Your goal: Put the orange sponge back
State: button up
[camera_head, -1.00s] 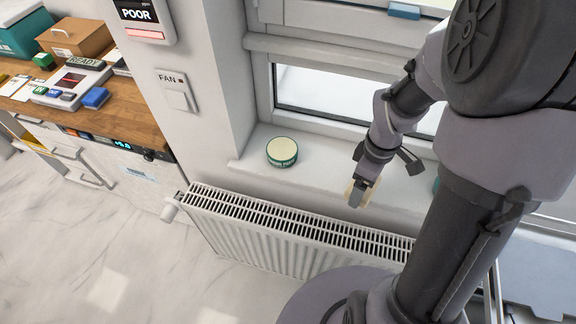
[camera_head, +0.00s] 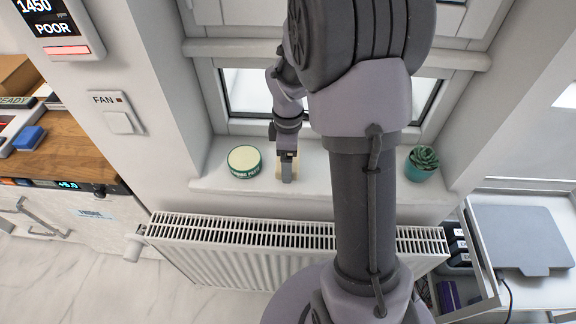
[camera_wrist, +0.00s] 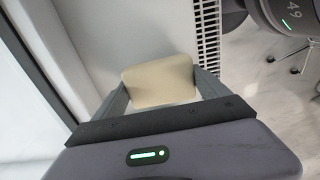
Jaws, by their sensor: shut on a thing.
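My gripper (camera_head: 287,172) is over the white window sill (camera_head: 325,187), just right of a round green tin (camera_head: 244,162). In the wrist view my gripper (camera_wrist: 163,85) is shut on a pale cream, rounded block (camera_wrist: 160,81), one finger at each side. The block looks like a sponge, but cream rather than orange. In the head view it is mostly hidden behind the fingers. I cannot tell whether it touches the sill. No orange sponge shows in either view.
A succulent in a teal pot (camera_head: 422,165) stands at the sill's right end. A white radiator (camera_head: 230,247) is below the sill. A wooden-topped counter (camera_head: 55,160) with a blue block (camera_head: 28,138) is at left. An open drawer (camera_head: 480,272) is at lower right.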

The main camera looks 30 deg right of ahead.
notch_tip(320, 180, down, 2)
jog(key=shift+f, duration=0.2)
jog(key=o, duration=1.2)
jog(key=shift+c, duration=0.2)
jog(key=shift+r, duration=0.15)
